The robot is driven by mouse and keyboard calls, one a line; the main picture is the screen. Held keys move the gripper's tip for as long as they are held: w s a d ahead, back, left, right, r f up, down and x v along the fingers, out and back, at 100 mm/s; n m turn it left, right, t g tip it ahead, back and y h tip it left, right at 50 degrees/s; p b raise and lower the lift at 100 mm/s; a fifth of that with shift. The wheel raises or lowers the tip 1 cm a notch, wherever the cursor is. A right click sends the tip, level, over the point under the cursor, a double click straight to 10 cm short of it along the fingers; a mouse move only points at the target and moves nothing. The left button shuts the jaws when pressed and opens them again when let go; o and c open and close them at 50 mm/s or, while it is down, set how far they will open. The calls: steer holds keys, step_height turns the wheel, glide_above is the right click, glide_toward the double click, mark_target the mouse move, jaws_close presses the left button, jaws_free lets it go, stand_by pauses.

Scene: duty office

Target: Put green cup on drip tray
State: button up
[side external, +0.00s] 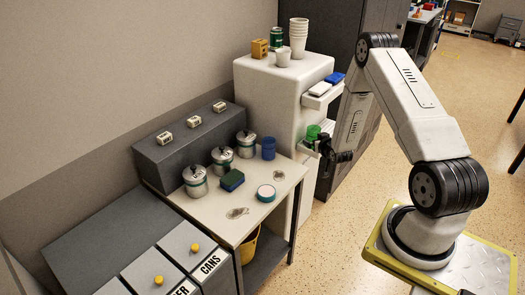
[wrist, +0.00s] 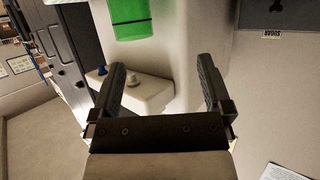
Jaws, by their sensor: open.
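The green cup (side external: 313,131) appears upright at the white drip tray (side external: 307,150) on the front of the white dispenser. My gripper partly hides the tray, so the contact under the cup is not clear. In the wrist view the green cup (wrist: 128,18) is cut off by the top edge, beyond the fingertips and apart from them. My gripper (side external: 327,148) is beside the tray, just right of and below the cup. In the wrist view my gripper (wrist: 161,63) has its fingers spread with nothing between them.
The white dispenser (side external: 262,95) has a tap block with a blue part (side external: 335,78) above the cup. White cups (side external: 299,32) and a dark green can (side external: 276,38) stand on top. The table left holds canisters (side external: 195,181) and a blue cup (side external: 268,149). Open floor lies right.

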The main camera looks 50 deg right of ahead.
steer(key=w+a+r+n+g+y, duration=0.1)
steer(key=a+r+n+g+y, duration=0.3)
steer(key=a, duration=0.6)
steer(key=w+a+r+t+y, duration=0.1)
steer(key=a+r+y, duration=0.1)
steer(key=a+r, duration=0.6)
steer(key=s+a+r+n+g+y, duration=0.1)
steer(key=s+a+r+g, duration=0.1)
steer(key=s+a, duration=0.4)
steer(key=s+a+r+n+g+y, duration=0.1)
steer(key=s+a+r+n+g, duration=0.1)
steer(key=s+a, duration=0.5)
steer(key=a+g, duration=0.1)
steer(key=a, duration=0.3)
